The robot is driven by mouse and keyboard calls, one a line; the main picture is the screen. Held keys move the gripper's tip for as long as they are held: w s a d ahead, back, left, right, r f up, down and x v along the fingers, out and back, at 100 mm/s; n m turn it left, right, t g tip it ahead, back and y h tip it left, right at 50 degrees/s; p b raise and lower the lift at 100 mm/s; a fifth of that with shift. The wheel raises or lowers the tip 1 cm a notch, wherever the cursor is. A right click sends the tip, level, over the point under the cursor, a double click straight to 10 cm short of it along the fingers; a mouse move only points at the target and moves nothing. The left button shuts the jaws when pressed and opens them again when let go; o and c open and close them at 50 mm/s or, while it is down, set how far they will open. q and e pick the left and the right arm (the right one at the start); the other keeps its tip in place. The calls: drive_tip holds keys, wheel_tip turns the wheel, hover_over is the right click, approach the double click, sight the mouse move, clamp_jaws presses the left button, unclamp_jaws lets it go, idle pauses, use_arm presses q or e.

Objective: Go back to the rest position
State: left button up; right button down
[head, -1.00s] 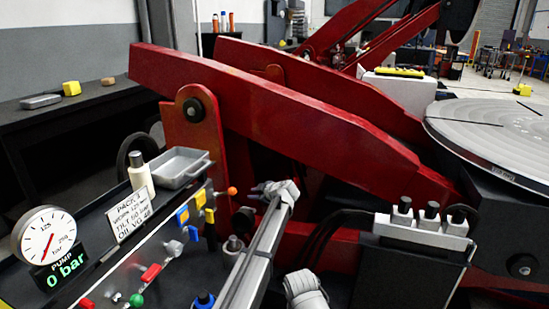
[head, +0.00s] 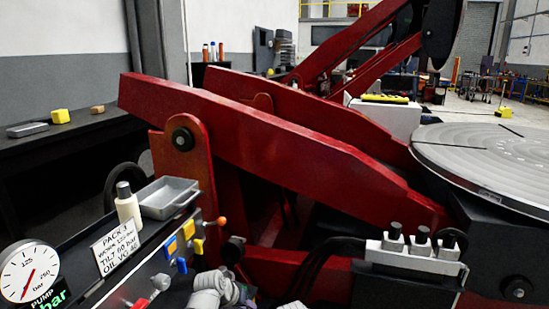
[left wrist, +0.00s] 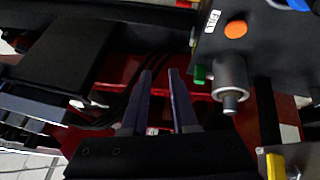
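My left gripper shows in the left wrist view (left wrist: 161,74). Its two dark fingers stand apart with nothing between them, over dark hoses and red steelwork. In the head view only grey links of my left arm show at the bottom centre, in front of the control panel; its fingertips cannot be made out there. A small grey piece at the bottom edge may be part of my right arm; the right gripper does not show. The red tilting frame (head: 265,125) crosses the middle, and the round grey table (head: 490,160) lies at the right.
The panel's gauge (head: 30,272), sign (head: 116,247), white bottle (head: 128,207) and grey tray (head: 168,198) are at lower left. A valve block with black knobs (head: 415,255) stands at lower right. In the left wrist view, a metal cylinder (left wrist: 230,80) is right of the fingers.

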use_arm(q)
drive_tip(key=s+a+f+n+g+y, duration=0.1)
drive_tip(key=s+a+f+g+y, duration=0.1)
drive_tip(key=s+a, duration=0.35)
drive_tip(key=s+a+f+n+g+y, duration=0.1)
drive_tip(key=s+a+g+y, duration=0.15)
drive_tip(key=s, duration=0.55)
drive_tip(key=s+d+r+m+p, duration=0.1)
drive_tip(key=s+d+r+p, duration=0.1)
drive_tip(key=r+p, duration=0.6)
drive_tip(key=s+d+r+m+p, duration=0.1)
drive_tip(key=s+d+r+p, duration=0.1)
drive_tip(key=d+r+p, duration=0.3)
drive_tip(key=s+d+r+m+g+p, duration=0.1)
drive_tip(key=s+d+r+m+p, duration=0.1)
drive_tip(key=r+p, duration=1)
drive_tip(key=shift+d+r+p, duration=0.2)
drive_tip(key=shift+d+p, duration=0.2)
drive_tip(key=shift+d, duration=0.3)
drive_tip(key=shift+y, duration=0.35)
